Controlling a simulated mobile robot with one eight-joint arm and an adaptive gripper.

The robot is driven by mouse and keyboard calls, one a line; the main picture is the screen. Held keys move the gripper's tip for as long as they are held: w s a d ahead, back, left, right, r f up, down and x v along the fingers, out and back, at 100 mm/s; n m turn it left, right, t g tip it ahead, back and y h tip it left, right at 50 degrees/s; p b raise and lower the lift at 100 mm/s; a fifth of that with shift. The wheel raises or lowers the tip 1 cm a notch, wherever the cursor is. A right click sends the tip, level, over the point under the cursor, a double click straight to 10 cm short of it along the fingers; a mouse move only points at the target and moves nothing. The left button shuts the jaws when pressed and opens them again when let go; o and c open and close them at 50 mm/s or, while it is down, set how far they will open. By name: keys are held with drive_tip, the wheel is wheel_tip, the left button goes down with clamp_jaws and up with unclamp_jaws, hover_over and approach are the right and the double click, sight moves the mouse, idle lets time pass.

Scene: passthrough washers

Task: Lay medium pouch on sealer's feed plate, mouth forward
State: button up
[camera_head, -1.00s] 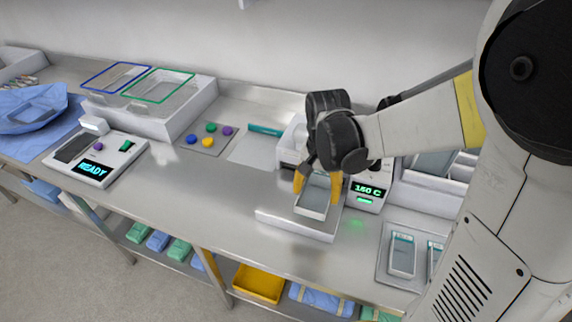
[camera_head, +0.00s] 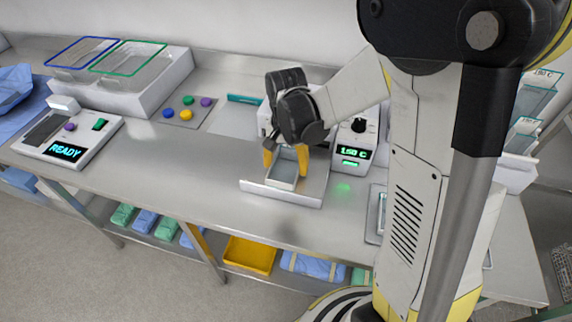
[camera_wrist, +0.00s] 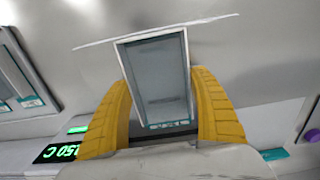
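The medium pouch (camera_head: 283,174) is a pale, flat rectangle with a light rim, over the white feed plate (camera_head: 268,191) in front of the sealer (camera_head: 354,141), whose display reads 150 C. In the wrist view the pouch (camera_wrist: 158,80) is grey with teal edging and small teal marks at its near end. My gripper (camera_head: 285,160) has its yellow fingers against the pouch's two long sides; the fingers (camera_wrist: 160,85) also touch both edges in the wrist view. I cannot tell whether the pouch rests on the plate or hangs just above it. The mouth end is not clear.
A device reading READY (camera_head: 68,140) stands at left. Behind it is a white bin unit with blue and green frames (camera_head: 122,80). Coloured buttons (camera_head: 186,108) sit on a pad. A tray (camera_head: 376,215) lies right of the sealer, partly behind my arm. The counter's front middle is clear.

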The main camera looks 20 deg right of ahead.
sight(286, 164)
drive_tip(key=o, duration=0.3)
wheel_tip(286, 164, up, 11)
drive_tip(key=p, duration=0.4)
drive_tip(key=shift+s+r+n+t, duration=1.2)
drive_tip(key=shift+s+r, duration=0.25)
drive_tip(key=shift+s, duration=0.7)
drive_tip(key=shift+s+r+n+t, duration=1.2)
drive_tip(key=shift+s+r, duration=0.3)
drive_tip(key=shift+s, duration=0.6)
drive_tip(key=shift+s+r+n+t, duration=1.2)
drive_tip(key=shift+s+r, duration=0.25)
drive_tip(key=shift+s, duration=0.7)
